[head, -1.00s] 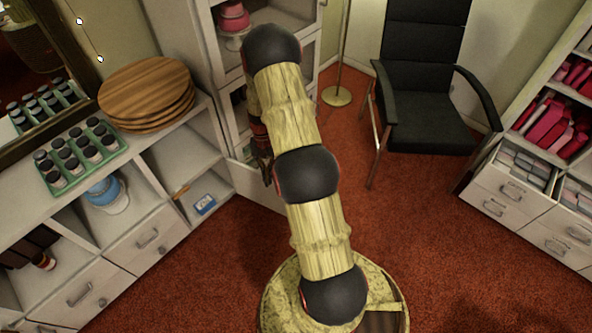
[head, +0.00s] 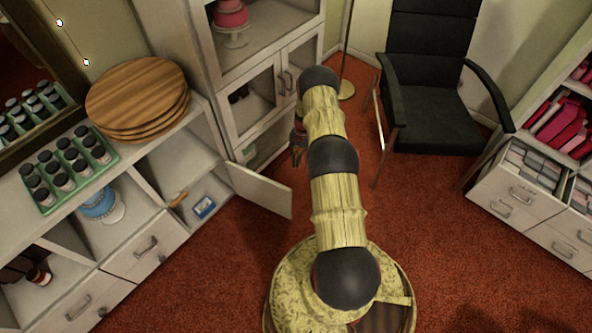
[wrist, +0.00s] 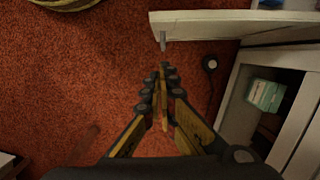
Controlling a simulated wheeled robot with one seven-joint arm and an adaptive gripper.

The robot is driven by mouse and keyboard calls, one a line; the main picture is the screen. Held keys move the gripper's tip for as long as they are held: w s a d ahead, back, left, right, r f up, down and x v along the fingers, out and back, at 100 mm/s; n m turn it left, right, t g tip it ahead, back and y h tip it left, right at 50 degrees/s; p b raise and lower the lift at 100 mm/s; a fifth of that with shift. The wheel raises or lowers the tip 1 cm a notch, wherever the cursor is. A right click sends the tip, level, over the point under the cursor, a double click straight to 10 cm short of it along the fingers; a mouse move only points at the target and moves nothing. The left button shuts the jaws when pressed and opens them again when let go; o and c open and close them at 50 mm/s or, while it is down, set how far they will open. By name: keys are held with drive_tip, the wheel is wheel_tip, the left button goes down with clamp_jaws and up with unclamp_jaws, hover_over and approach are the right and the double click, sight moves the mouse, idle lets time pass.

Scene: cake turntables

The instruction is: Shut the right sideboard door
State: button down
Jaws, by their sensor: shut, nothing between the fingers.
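The right sideboard door (head: 262,190) is a white panel standing open, jutting out from the right end of the low white sideboard (head: 178,228). In the wrist view the door (wrist: 225,25) crosses the top, with a small grey handle (wrist: 163,41) near its free end. My gripper (wrist: 165,72) is shut and empty, with its fingertips just below that handle in the picture; I cannot tell whether they touch. In the head view my gripper (head: 298,152) is beyond the door, partly hidden by my arm.
A tall white cabinet (head: 224,108) with glass doors stands close beyond the sideboard door. A black chair (head: 435,118) is to the right. Round wooden boards (head: 137,92) and a green tray of jars (head: 113,159) sit on the sideboard. Red carpet (head: 225,275) is clear in front.

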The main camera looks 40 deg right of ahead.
drive_tip(key=s+a+f+b, duration=0.2)
drive_tip(key=a+f, duration=0.4)
drive_tip(key=f, duration=0.3)
drive_tip(key=shift+b, duration=0.65)
